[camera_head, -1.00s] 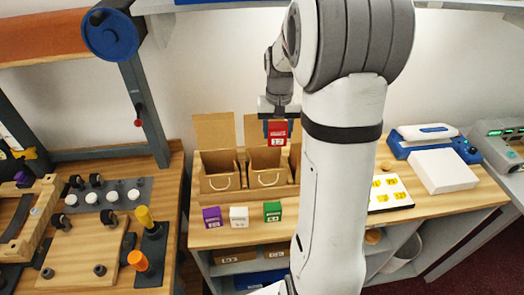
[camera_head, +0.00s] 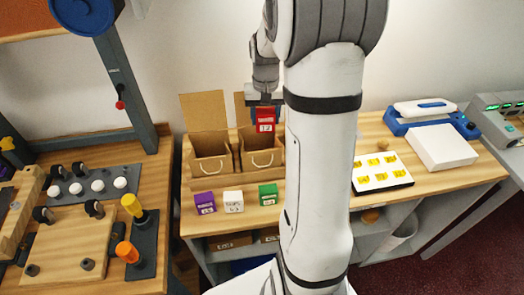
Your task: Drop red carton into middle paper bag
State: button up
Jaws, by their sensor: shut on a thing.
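My gripper (camera_head: 264,111) points down and is shut on the red carton (camera_head: 264,124), which has a white label on its front. It holds the carton in the air above the row of paper bags. Two open brown paper bags show: the left bag (camera_head: 215,170) and the middle bag (camera_head: 262,163), each with a pale handle. The carton appears over or behind the middle bag's opening; its exact depth is hard to tell. My arm hides whatever stands to the right of the middle bag.
A purple carton (camera_head: 204,203), a white carton (camera_head: 233,201) and a green carton (camera_head: 268,194) stand in front of the bags. A board with yellow tags (camera_head: 382,174) and a blue and white device (camera_head: 430,117) lie right of my arm. A wooden workbench (camera_head: 80,245) is at left.

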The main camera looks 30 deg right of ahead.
jog(key=shift+f, duration=0.15)
jog(key=o, duration=1.1)
jog(key=shift+c, duration=0.2)
notch_tip(320, 180, up, 8)
jog(key=shift+s+f+b, duration=0.1)
jog(key=shift+b, duration=0.45)
jog(key=shift+f, duration=0.1)
